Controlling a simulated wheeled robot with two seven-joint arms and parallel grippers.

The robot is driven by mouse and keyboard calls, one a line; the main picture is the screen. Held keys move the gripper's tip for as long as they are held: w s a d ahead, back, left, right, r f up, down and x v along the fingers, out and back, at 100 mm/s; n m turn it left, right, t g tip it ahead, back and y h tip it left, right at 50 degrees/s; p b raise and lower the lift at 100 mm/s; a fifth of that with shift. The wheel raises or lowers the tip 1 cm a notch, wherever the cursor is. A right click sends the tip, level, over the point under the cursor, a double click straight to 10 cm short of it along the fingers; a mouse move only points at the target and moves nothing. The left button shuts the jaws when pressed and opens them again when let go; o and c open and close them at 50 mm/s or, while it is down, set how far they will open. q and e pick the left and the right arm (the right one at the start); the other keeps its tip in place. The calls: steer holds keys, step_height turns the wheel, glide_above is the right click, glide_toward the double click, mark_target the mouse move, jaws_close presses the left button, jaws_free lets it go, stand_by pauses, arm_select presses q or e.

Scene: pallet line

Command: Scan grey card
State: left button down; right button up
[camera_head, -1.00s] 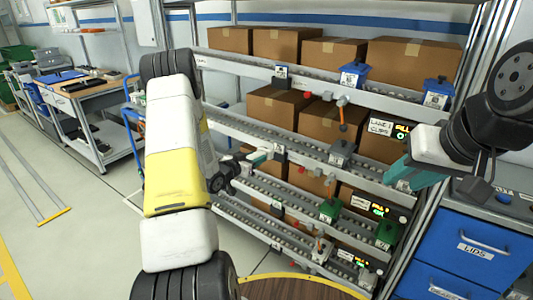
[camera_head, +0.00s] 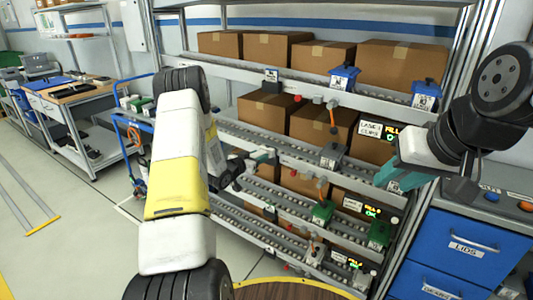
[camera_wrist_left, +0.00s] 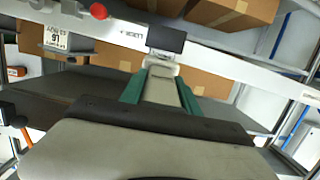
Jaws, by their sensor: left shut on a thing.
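My left gripper (camera_head: 262,157) is at the middle rail of the rack in the head view. In the left wrist view its two green fingers (camera_wrist_left: 161,90) are shut on a pale grey piece (camera_wrist_left: 160,68), which I cannot identify for certain. A dark block (camera_wrist_left: 166,39) sits on the rail just beyond the fingertips; I cannot tell whether they touch. A grey bin (camera_head: 333,151) with a white label card (camera_head: 327,162) hangs on the same rail to the right. It also shows at upper left in the left wrist view (camera_wrist_left: 68,45). My right gripper (camera_head: 393,176) hangs before the rack's right end, its opening unclear.
Cardboard boxes (camera_head: 388,63) fill the rack's roller shelves. Blue bins (camera_head: 343,77) hang on the upper rail and green bins (camera_head: 322,211) on a lower one. A blue drawer cabinet (camera_head: 465,243) stands at right, a workbench (camera_head: 75,92) at left.

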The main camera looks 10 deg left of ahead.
arm_select(q)
steer(key=shift+x, duration=0.75)
stand_by(1.1)
stand_by(0.4)
steer(key=shift+v, duration=4)
